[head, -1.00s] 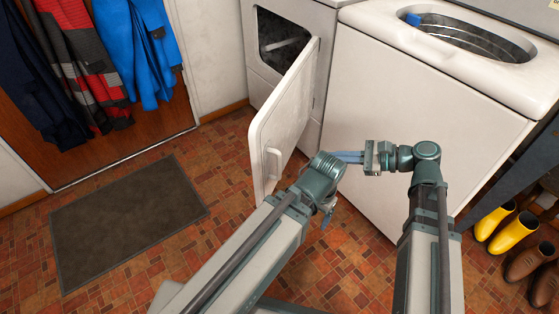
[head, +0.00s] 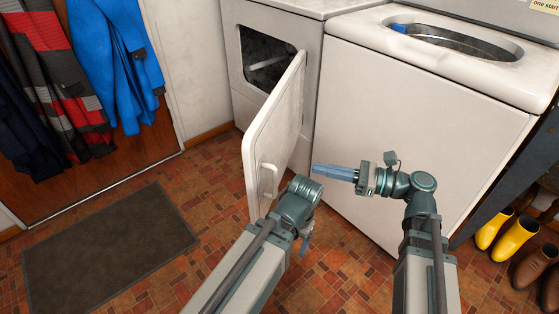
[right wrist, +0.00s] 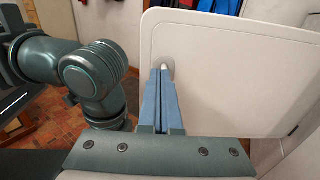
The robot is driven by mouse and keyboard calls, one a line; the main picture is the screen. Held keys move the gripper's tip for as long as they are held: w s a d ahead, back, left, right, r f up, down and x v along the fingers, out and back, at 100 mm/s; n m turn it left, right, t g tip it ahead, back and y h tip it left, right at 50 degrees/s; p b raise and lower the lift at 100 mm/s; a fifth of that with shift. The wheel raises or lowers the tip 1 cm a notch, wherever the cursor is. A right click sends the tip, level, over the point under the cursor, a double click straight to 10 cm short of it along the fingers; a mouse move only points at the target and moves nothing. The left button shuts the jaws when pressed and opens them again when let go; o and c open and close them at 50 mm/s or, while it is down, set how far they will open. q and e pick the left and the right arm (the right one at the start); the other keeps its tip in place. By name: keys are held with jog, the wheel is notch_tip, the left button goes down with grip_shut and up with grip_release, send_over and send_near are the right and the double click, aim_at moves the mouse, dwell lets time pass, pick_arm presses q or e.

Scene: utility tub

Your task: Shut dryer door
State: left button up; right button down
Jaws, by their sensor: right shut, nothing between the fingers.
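The white dryer door (head: 272,135) stands wide open in the head view, swung out from the dryer's dark opening (head: 268,60). Its handle (head: 268,180) is on the face toward my right gripper. My right gripper (head: 316,169) is shut and empty, its blue fingers pointing left toward that face. In the right wrist view the shut fingers (right wrist: 163,80) point at the door panel (right wrist: 230,70), with the handle (right wrist: 167,66) just past their tips. I cannot tell whether they touch. My left gripper (head: 304,246) is mostly hidden behind its own wrist, low in front of the door.
A white washer (head: 420,120) with an open top stands right of the dryer (head: 305,25). A dark mat (head: 110,250) lies on the tiled floor at left. Jackets (head: 110,60) hang at the upper left. Yellow boots (head: 510,235) stand at the right.

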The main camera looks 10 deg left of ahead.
aim_at(258, 155)
jog(key=a, duration=0.4)
jog(key=w+a, duration=0.1)
jog(key=a, duration=0.8)
jog(key=shift+w+a, duration=0.2)
jog(key=shift+a, duration=0.2)
